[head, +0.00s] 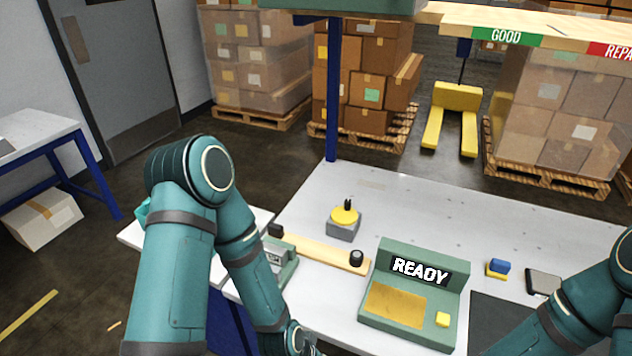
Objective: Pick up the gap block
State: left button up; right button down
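No thing here is marked as the gap block, and I cannot tell for sure which one it is. A small blue block on a yellow base (498,268) sits on the right part of the grey bench. A grey block with a yellow round top and black knob (343,222) stands on its left part. The green plotter-like console (412,290) shows "READY" and has a tan plate and a yellow button. My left arm reaches down to the bottom edge, and my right arm comes in at lower right. Both grippers are out of the picture.
A wooden strip (322,254) with black knobs lies left of the console, beside a green device (281,262). A grey-topped pad (543,282) and dark mat (500,318) lie at right. A blue post (334,95) rises at the bench's back edge. The bench's back middle is clear.

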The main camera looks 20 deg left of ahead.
aim_at(278, 255)
jog(key=u, duration=1)
jog(key=j+z, duration=0.2)
jog(key=j, duration=0.1)
